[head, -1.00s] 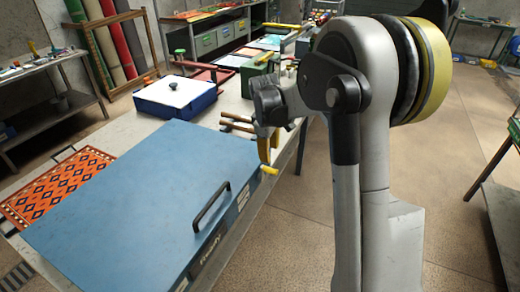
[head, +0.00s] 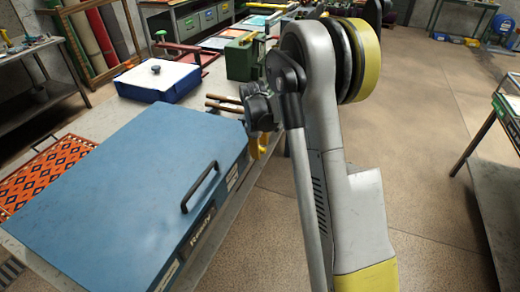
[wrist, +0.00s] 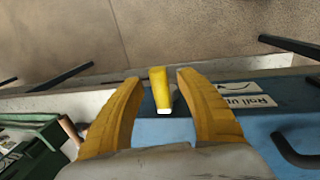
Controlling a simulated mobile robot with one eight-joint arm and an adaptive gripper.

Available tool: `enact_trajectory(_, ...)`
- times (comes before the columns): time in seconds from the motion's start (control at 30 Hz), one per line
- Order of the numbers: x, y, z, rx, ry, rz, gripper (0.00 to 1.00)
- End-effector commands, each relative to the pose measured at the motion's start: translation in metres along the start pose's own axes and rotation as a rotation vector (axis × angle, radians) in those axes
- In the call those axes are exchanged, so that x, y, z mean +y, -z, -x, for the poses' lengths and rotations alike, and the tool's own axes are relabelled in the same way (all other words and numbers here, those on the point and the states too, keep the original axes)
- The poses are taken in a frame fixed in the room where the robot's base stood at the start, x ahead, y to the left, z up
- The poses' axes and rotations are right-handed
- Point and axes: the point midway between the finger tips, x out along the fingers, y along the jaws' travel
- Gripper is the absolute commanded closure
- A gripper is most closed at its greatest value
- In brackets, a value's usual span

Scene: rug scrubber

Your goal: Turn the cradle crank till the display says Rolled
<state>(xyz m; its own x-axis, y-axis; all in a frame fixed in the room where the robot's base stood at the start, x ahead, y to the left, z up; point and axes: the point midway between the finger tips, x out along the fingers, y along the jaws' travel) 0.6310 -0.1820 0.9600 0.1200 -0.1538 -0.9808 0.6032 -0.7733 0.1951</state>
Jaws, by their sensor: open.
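The large blue machine (head: 120,190) has a black handle on its lid and a display (head: 201,227) on its front side that appears to read Ready. In the wrist view, a yellow crank handle (wrist: 160,88) with a white end stands at the machine's edge, by a label (wrist: 245,101) reading Roll up. My gripper (wrist: 155,80) is open, with one yellow finger on each side of the handle and a gap to both. In the head view, my gripper (head: 258,146) is at the machine's far right corner, where the crank is hard to tell from the fingers.
An orange patterned rug (head: 45,170) lies left of the machine. A blue box with a white lid (head: 157,80) and a green box (head: 243,60) stand behind it. Brown rods (head: 224,103) lie close to my gripper. Open floor is on the right.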

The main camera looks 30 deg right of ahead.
Motion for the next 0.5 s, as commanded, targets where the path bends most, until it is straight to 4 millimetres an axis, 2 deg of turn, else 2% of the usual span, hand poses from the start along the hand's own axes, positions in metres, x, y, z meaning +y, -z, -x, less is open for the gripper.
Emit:
enact_trajectory(0.07,0.0000,0.0000,0.0003,0.000,0.000,0.000,0.57)
enact_trajectory(0.1,0.0000,0.0000,0.0004,0.000,0.000,0.000,0.61)
enact_trajectory(0.23,0.0000,0.0000,0.0004,0.000,0.000,0.000,1.00)
enact_trajectory(0.5,0.0001,0.0000,0.0003,0.000,0.003,0.000,1.00)
